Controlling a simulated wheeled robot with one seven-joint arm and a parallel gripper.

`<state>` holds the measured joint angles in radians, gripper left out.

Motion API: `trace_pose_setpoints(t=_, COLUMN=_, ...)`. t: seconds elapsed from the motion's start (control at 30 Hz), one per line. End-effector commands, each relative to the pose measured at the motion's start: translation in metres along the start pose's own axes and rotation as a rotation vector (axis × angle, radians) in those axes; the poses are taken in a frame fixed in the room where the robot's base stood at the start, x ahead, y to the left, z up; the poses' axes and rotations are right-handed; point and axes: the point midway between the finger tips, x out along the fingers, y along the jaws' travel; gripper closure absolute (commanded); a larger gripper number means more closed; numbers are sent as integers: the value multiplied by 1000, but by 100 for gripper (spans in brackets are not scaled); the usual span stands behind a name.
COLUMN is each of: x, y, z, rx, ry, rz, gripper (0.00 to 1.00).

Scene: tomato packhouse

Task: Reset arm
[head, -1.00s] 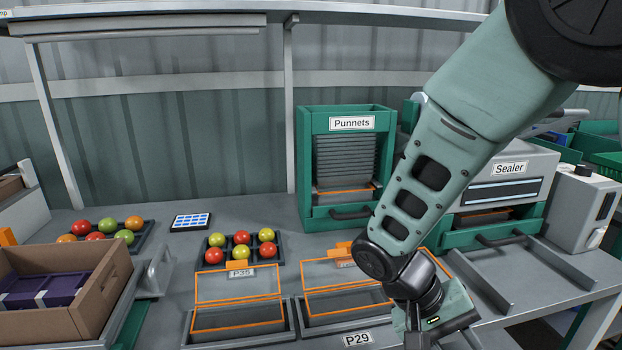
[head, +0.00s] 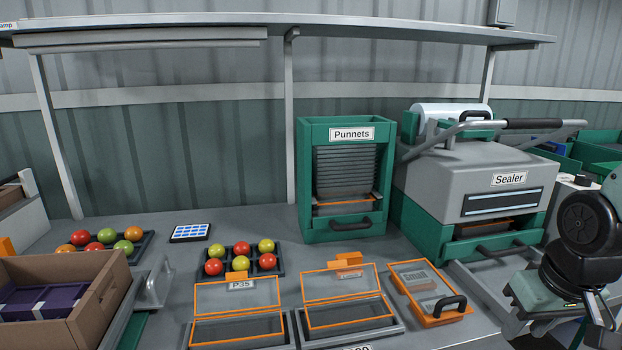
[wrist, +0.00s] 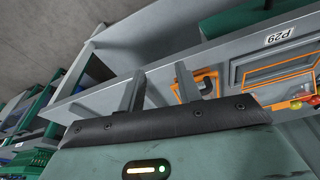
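My gripper (wrist: 161,88) shows in the wrist view with its two dark fingers apart and nothing between them, so it is open. Beyond the fingers are the edge of the grey bench and part of its top. In the head view my arm is folded at the right edge, in front of the sealer (head: 480,175) and the bench's right part. The fingers are only partly seen there, low at the right edge. My gripper holds nothing and appears clear of the trays and produce.

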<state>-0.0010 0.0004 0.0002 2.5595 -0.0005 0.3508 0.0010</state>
Motion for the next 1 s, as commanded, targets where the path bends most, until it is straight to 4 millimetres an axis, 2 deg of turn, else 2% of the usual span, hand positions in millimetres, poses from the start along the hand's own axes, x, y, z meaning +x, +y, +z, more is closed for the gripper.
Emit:
trace_pose_setpoints(t=0.37, x=-34, y=-75, z=20, rx=-213, ry=-62, rz=-63, gripper=66)
trace_pose_setpoints(t=0.57, x=-64, y=-129, z=51, rx=-398, ry=-119, rz=-101, gripper=66)
trace_pose_setpoints(t=0.7, x=-89, y=-162, z=83, rx=-544, ry=-165, rz=-119, gripper=66)
trace_pose_setpoints(t=0.83, x=-102, y=-179, z=106, rx=-637, ry=-196, rz=-125, gripper=66)
trace_pose_setpoints(t=1.0, x=-104, y=-183, z=113, rx=-661, ry=-206, rz=-126, gripper=66)
